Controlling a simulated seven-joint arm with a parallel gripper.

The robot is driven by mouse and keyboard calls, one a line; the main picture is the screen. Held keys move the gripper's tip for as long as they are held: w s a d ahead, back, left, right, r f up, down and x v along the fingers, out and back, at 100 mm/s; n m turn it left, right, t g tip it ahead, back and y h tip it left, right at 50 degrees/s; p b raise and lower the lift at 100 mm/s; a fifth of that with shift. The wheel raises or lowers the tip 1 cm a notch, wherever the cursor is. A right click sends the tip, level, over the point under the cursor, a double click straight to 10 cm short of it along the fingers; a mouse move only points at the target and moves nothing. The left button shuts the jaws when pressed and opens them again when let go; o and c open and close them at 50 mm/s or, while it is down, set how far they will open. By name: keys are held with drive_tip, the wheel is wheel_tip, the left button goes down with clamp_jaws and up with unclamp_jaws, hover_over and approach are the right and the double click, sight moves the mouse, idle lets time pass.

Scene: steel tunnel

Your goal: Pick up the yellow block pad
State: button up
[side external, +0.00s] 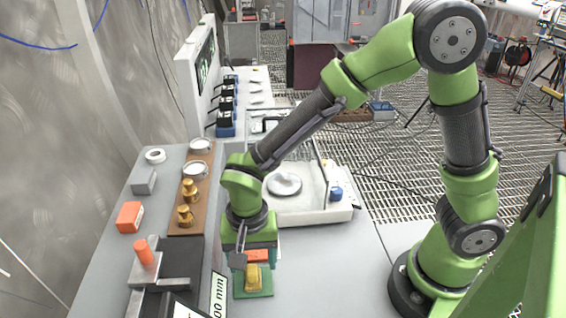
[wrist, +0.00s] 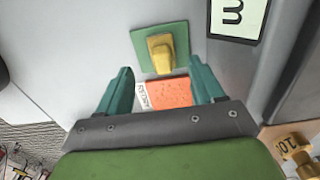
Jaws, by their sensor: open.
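The yellow block (side external: 254,277) sits on a green square pad (side external: 264,292) on the grey bench. In the wrist view the yellow block (wrist: 161,52) stands on the green pad (wrist: 141,46), just ahead of the fingertips. My gripper (side external: 250,258) is low over the bench beside the pad, pointing down. In the wrist view my gripper's teal fingers (wrist: 163,80) are spread apart with nothing held. An orange, label-edged block (wrist: 168,92) shows between the fingers; I cannot tell how far below them it is.
Brass weights (side external: 186,214) stand on a brown board. An orange block (side external: 130,217) and a grey block (side external: 143,181) lie further left. A white tray-like device (side external: 310,205) is behind my gripper. The bench to the right is clear.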

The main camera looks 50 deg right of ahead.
sight(251, 270)
wheel_tip(251, 270, down, 5)
drive_tip(key=shift+w+a+r, duration=0.1)
drive_tip(key=shift+a+r, duration=0.05)
drive_tip(key=c, duration=1.1)
wheel_tip(251, 270, up, 10)
drive_tip(key=shift+r, duration=0.1)
